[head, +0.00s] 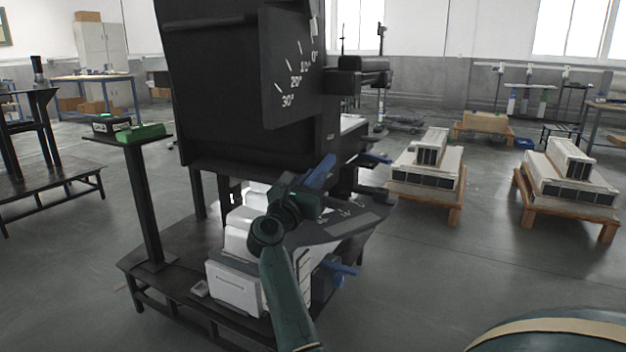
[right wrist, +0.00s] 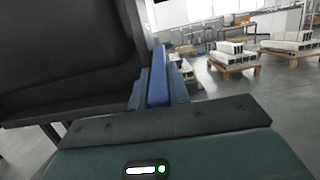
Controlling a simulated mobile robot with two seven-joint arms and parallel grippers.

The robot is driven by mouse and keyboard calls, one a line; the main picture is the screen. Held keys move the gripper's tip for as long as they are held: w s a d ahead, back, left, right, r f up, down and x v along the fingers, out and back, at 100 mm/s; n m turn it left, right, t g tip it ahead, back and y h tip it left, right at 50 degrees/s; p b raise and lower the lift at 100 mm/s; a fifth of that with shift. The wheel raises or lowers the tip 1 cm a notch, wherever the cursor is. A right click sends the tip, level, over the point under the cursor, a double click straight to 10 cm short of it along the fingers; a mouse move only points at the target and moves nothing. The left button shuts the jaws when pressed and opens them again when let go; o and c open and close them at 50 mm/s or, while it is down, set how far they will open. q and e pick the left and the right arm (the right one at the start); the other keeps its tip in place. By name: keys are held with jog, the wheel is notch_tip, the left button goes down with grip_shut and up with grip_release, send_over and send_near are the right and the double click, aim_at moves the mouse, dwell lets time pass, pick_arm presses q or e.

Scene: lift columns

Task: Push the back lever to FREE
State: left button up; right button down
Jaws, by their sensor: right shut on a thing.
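My right arm reaches up from the bottom middle of the head view, and its gripper (head: 316,180) is beside the dark plate under the big black seat-like block. The gripper is shut on a blue lever (head: 322,170). In the right wrist view the blue lever (right wrist: 158,76) stands upright between two darker blue fingers. Another blue handle (head: 374,160) sticks out farther back at the right, and a lower blue handle (head: 342,269) is near the base. The dark plate (head: 350,222) carries small white marks that I cannot read. My left gripper is not in view.
The black block (head: 215,90) with a white degree scale (head: 297,72) rises close above the gripper. White boxes (head: 237,285) sit on the black stand below. A post with a green item (head: 141,132) stands left. Pallets (head: 425,190) lie right, with open floor between.

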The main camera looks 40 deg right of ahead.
jog(key=shift+d+f, duration=0.15)
jog(key=shift+f, duration=0.2)
jog(key=c, duration=1.8)
grip_release()
jog(key=shift+o, duration=0.8)
jog(key=shift+d, duration=0.1)
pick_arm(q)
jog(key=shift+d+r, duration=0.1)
pick_arm(e)
jog(key=o, duration=0.3)
jog(key=shift+r, duration=0.15)
